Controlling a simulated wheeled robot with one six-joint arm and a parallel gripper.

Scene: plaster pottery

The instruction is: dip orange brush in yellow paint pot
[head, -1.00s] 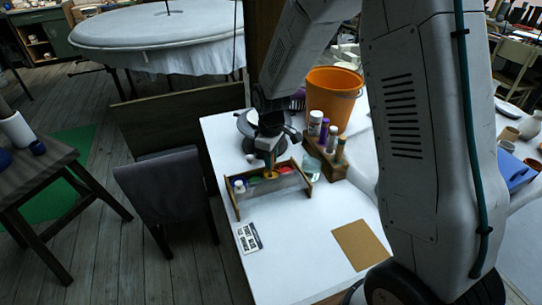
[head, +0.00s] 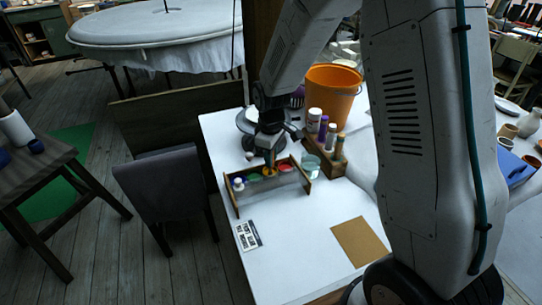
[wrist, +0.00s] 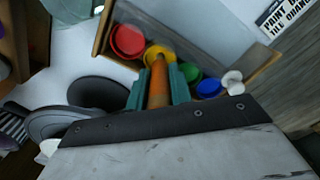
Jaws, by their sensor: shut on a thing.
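My gripper (head: 270,158) is over the wooden paint tray (head: 272,196) and points down. In the wrist view its teal fingers (wrist: 159,86) are shut on the orange brush (wrist: 158,88), which lies between them. The brush's far end overlaps the yellow paint pot (wrist: 153,51); its tip is hidden, so how deep it sits I cannot tell. The yellow pot also shows in the head view (head: 268,172), right below my fingers, between the red pot (head: 286,167) and the green pot (head: 255,177).
A blue pot (wrist: 209,88) and a small white-topped item (wrist: 232,78) stand at the tray's end. A glass jar (head: 311,165), a rack of bottles (head: 332,150) and an orange bucket (head: 333,90) are close on the right. The front table by the brown sheet (head: 360,241) is mostly clear.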

